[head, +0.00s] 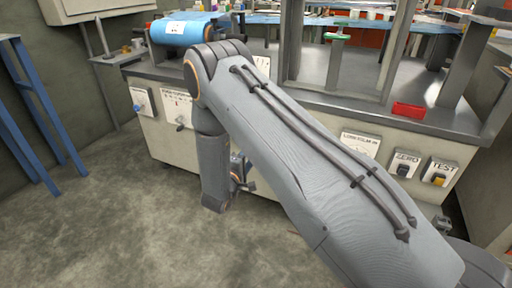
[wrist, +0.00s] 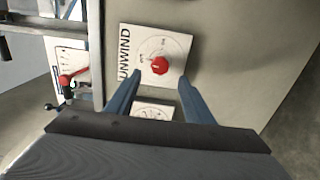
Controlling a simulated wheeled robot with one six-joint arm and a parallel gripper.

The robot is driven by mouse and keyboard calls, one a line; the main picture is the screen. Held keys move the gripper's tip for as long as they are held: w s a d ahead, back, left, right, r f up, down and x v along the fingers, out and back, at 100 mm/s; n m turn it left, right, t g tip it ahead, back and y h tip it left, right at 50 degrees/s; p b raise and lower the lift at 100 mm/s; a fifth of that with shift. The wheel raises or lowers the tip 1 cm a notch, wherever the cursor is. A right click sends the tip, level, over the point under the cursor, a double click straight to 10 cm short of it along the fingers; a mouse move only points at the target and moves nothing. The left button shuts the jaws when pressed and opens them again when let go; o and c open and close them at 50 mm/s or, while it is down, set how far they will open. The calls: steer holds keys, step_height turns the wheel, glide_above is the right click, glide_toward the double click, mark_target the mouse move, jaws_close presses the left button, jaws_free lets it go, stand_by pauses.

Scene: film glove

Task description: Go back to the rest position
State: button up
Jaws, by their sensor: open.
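My gripper (wrist: 160,88) is open in the wrist view, with its two blue-grey fingers apart and nothing between them. Past the fingertips is a white panel marked UNWIND (wrist: 128,60) with a red knob (wrist: 159,65). I cannot tell how far the fingertips are from the panel. In the head view my grey arm reaches across the middle and bends down in front of the machine. The gripper's fingers are mostly hidden there behind the arm's lower part.
The machine's bench (head: 270,95) carries a blue film roll (head: 185,30) and a red block (head: 408,110). ZERO (head: 403,164) and TEST (head: 438,172) switches sit on its front at right. A blue frame (head: 35,110) stands at left. The floor (head: 110,225) in front is clear.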

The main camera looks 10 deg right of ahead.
steer(key=shift+s+a, duration=0.25)
steer(key=shift+s, duration=0.15)
